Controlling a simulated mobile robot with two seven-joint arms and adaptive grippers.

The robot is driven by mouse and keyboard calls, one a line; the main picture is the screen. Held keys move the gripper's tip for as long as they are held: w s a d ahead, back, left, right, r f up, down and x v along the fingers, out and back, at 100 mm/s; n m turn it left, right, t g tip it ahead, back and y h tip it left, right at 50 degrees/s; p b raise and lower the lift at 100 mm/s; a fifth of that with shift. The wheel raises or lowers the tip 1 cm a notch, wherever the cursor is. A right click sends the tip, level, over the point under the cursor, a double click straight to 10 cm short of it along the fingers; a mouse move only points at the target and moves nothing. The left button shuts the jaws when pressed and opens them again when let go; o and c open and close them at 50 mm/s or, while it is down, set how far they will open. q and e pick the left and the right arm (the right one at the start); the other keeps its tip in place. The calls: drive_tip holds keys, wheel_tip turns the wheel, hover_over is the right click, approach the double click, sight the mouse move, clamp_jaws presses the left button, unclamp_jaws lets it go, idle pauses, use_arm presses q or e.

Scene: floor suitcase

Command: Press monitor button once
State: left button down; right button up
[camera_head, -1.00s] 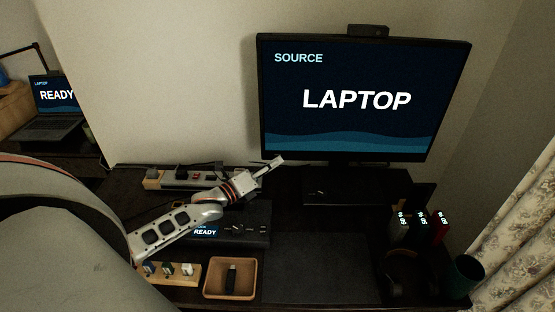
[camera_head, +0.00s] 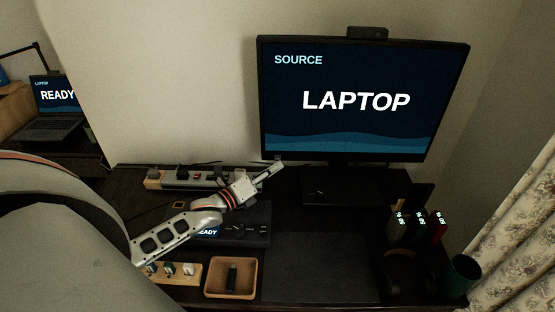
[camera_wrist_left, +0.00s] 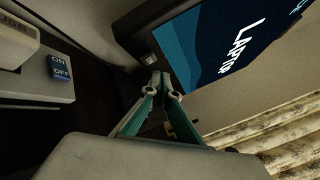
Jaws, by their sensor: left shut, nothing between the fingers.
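The monitor (camera_head: 365,105) stands at the back of the desk and its screen reads "SOURCE LAPTOP". It also shows tilted in the left wrist view (camera_wrist_left: 215,45). A small light square part (camera_wrist_left: 150,60), which looks like the monitor button, sits by the screen's lower corner in the wrist view. My left gripper (camera_head: 279,166) is shut and empty, just below the monitor's lower left corner. In the wrist view its fingertips (camera_wrist_left: 161,82) meet close to that small part, with a small gap in the picture. Actual contact cannot be told. My right gripper is not in view.
A power strip (camera_head: 190,179) lies behind my left arm. A dark box with a "READY" display (camera_head: 208,231) is under the arm. A wooden tray (camera_head: 231,293) is in front. The mat (camera_head: 320,265) is clear.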

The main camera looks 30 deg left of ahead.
use_arm(q)
drive_tip(key=shift+s+d+p, duration=0.35)
drive_tip(key=shift+s+d, duration=0.05)
drive_tip(key=shift+s, duration=0.3)
drive_tip(key=shift+s+d+p, duration=0.3)
drive_tip(key=shift+s+d, duration=0.15)
drive_tip(key=shift+s, duration=0.25)
drive_tip(key=shift+s+d+p, duration=0.35)
drive_tip(key=shift+s+d, duration=0.05)
drive_tip(key=shift+s, duration=0.3)
drive_tip(key=shift+r, duration=0.1)
